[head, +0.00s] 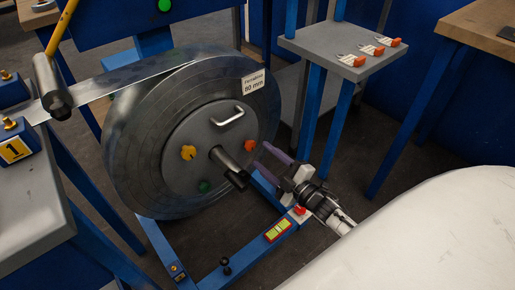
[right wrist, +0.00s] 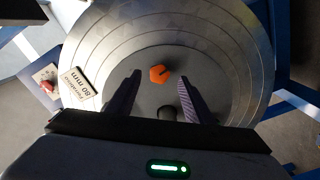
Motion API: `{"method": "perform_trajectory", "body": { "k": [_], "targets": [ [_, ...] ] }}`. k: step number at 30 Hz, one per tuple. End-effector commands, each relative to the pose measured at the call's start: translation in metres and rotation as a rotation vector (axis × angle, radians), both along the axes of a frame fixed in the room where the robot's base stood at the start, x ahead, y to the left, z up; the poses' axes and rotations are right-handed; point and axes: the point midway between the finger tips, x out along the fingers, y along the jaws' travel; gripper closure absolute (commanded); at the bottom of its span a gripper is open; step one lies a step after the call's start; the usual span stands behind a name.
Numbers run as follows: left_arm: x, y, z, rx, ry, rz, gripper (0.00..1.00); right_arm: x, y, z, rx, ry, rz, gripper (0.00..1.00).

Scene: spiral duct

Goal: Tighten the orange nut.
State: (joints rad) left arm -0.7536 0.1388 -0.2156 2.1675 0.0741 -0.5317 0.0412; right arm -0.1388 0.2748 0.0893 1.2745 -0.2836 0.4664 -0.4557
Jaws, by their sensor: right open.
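The orange nut (head: 250,145) sits on the right side of the grey round hub plate (head: 190,128) of the metal strip coil. In the right wrist view, the nut (right wrist: 158,74) lies ahead, between the lines of the two fingers. My right gripper (head: 264,157) is open, its purple-grey fingers pointing at the hub just below and right of the nut. In the right wrist view, the right gripper's fingers (right wrist: 159,80) are spread wide with nothing held. Whether the fingertips reach the nut's depth is hard to tell. My left gripper is in neither view.
The hub also carries a yellow nut (head: 188,152), a green nut (head: 204,186), a handle (head: 228,117) and a protruding dark shaft (head: 229,167). A grey shelf (head: 340,52) with tagged orange parts stands at the back right. A blue frame (head: 230,270) lies below the coil.

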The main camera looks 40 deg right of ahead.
Motion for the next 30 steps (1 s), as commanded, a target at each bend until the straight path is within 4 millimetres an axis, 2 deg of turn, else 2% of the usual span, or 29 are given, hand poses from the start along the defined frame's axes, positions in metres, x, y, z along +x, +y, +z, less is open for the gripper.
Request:
{"method": "perform_trajectory", "body": {
  "k": [3,9,30],
  "targets": [
    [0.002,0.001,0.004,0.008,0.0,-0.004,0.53,-0.024,-0.001,0.001,0.002,0.002,0.0,0.53],
    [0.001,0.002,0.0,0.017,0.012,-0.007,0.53,-0.048,-0.004,0.001,0.002,-0.001,-0.001,0.53],
    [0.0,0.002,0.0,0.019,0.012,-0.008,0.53,-0.052,-0.004,0.001,0.005,0.003,-0.003,0.53]
  ]
}}
